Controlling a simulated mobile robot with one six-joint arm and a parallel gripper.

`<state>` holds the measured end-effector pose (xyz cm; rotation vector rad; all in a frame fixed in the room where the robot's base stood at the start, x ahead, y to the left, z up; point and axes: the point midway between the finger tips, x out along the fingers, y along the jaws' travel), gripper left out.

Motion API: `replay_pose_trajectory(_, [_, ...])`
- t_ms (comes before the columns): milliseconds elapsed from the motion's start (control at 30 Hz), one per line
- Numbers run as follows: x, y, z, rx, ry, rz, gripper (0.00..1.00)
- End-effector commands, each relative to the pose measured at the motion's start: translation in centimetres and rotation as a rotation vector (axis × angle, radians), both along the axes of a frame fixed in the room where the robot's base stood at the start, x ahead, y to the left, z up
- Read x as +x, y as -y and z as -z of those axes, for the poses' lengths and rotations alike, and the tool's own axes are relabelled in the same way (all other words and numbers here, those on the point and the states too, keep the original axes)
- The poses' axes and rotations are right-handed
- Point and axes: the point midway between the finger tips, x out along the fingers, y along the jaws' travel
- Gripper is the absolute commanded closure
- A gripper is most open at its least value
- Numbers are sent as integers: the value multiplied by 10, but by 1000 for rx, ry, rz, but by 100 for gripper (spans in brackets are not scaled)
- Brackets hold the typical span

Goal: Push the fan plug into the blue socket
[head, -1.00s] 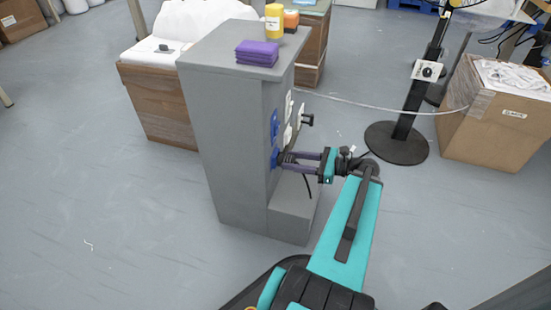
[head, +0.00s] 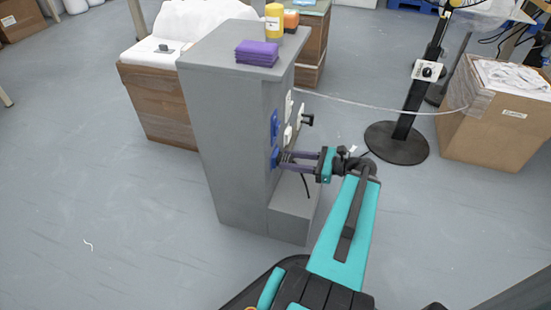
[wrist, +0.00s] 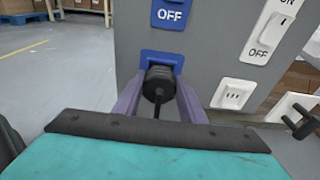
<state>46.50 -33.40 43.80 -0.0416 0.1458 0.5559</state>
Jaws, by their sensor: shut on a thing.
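The blue socket (wrist: 163,58) is low on the side of the grey cabinet, below a blue switch marked OFF (wrist: 168,15). The black fan plug (wrist: 158,82) is between the purple fingers of my gripper (wrist: 158,92), which is shut on it. In the wrist view the plug's front is at the blue socket's face; its prongs are hidden, so I cannot tell how deep it sits. The cord runs back from the plug toward the camera. In the head view my gripper (head: 290,160) reaches the cabinet from the right, at the blue socket (head: 276,157).
The grey cabinet (head: 225,110) carries purple folded cloths (head: 257,53) and a yellow container (head: 274,22). A white socket (wrist: 232,95) and white switch (wrist: 268,35) are right of the blue ones. A black plug (wrist: 300,122) sticks out farther right. A black stand (head: 396,143) is behind my arm.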

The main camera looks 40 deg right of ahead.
Motion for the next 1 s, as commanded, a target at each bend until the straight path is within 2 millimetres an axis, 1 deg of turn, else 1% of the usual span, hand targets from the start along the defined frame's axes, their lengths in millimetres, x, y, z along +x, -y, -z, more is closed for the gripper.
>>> replay_pose_trajectory(400, [4,-2,0,1,1,0,79])
replay_pose_trajectory(433, [4,-2,0,1,1,0,61])
replay_pose_trajectory(533, [4,-2,0,1,1,0,44])
replay_pose_trajectory(567, [4,-2,0,1,1,0,41])
replay_pose_trajectory(1000, [1,0,-1,0,0,0,41])
